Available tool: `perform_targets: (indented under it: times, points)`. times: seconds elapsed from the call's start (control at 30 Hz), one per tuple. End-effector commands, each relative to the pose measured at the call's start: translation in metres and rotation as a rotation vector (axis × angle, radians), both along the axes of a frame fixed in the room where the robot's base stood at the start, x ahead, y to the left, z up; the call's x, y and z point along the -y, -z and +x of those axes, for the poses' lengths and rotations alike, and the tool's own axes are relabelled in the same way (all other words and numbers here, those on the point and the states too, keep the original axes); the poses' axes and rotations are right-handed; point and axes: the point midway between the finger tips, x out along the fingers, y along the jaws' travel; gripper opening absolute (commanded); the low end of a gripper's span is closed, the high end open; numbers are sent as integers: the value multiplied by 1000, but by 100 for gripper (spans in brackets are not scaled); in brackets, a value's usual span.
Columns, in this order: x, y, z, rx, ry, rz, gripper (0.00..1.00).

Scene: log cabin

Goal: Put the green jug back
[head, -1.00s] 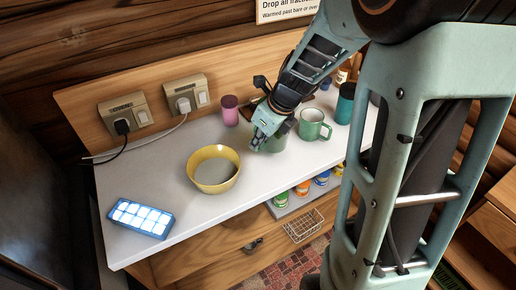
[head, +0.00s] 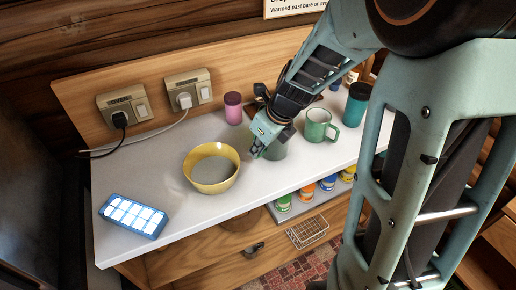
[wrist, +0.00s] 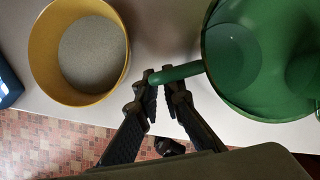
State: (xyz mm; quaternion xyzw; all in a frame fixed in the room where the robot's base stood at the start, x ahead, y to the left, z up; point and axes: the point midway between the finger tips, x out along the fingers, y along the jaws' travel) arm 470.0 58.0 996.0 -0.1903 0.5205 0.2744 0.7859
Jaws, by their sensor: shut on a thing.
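The green jug (wrist: 222,75) is open-topped and fills the right of the wrist view. My gripper (wrist: 165,92) is shut on its handle (wrist: 178,73), which points left from the jug's body. In the head view my gripper (head: 260,146) is over the white counter, between the yellow bowl and a green mug. The jug's body (head: 278,151) is partly hidden behind my gripper there. I cannot tell whether its base touches the counter.
The yellow bowl (head: 211,168) with grey contents stands close left of my gripper. A blue tray (head: 133,215) with bright white cells lies front left. Colourful jars (head: 307,192) sit below.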

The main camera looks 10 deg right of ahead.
Motion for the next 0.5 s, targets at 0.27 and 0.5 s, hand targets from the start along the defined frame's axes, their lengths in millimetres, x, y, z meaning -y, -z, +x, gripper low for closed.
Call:
perform_targets:
  times: [0.27, 0.5]
  points:
    - [0, 2, 0, 0, 1, 0, 25]
    - [0, 0, 0, 0, 1, 0, 25]
